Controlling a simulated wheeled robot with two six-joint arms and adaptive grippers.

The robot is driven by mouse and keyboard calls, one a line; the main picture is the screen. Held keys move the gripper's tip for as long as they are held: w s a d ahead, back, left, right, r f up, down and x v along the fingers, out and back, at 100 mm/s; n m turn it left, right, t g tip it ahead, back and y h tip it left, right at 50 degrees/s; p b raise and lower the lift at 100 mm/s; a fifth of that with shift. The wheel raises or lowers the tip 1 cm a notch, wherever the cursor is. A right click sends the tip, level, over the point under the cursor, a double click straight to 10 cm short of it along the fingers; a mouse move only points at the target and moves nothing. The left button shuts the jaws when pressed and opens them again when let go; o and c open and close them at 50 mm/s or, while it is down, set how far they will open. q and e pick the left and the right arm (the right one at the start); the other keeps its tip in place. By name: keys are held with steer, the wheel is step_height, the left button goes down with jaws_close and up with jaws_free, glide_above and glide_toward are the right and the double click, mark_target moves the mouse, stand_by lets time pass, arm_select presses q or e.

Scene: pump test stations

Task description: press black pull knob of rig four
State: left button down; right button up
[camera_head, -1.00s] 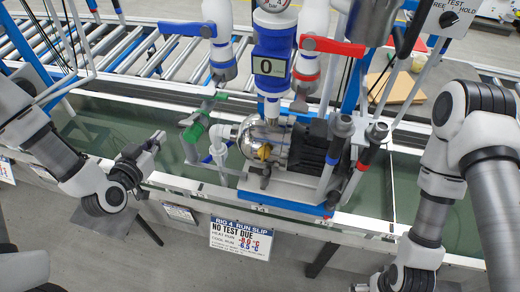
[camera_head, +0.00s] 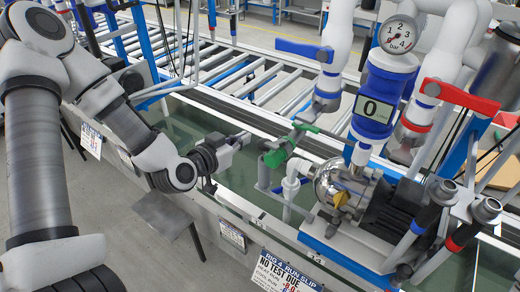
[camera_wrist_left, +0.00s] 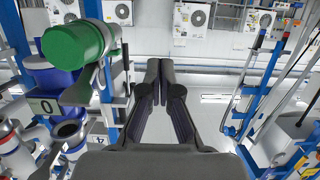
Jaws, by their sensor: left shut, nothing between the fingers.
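Rig four stands at the right in the head view, with a silver pump (camera_head: 335,185), a blue counter (camera_head: 375,108) reading 0 and a gauge (camera_head: 397,35). I cannot pick out a black pull knob in either view. My left gripper (camera_head: 245,137) is shut and empty, left of the green valve (camera_head: 282,152) and apart from it, above the green basin. In the left wrist view the closed fingers (camera_wrist_left: 152,66) point away from the camera, with a large green cylinder (camera_wrist_left: 78,48) close at their left. My right gripper is out of view.
A blue lever (camera_head: 305,49) and a red lever (camera_head: 460,97) sit on the white pipes. Upright grey hose ends (camera_head: 485,208) stand right of the pump. The rig four slip (camera_head: 282,275) hangs at the front edge. A roller conveyor (camera_head: 270,85) runs behind.

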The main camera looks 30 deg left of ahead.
arm_select(q)
steer(key=p, duration=0.1)
glide_above(261, 146)
step_height(261, 146, down, 2)
steer(key=shift+w+f, duration=0.1)
steer(key=f, duration=0.1)
steer(key=f+p, duration=0.1)
steer(key=f, duration=0.1)
steer(key=shift+s, duration=0.2)
steer(key=shift+a+f, duration=0.1)
steer(key=shift+f, duration=0.35)
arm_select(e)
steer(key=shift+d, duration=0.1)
arm_select(q)
step_height(261, 146, down, 4)
steer(key=b, duration=0.4)
steer(key=shift+f, duration=0.2)
steer(key=shift+s+r, duration=0.15)
steer(key=shift+r, duration=0.05)
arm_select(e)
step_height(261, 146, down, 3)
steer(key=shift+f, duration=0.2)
arm_select(q)
steer(key=shift+f, duration=0.1)
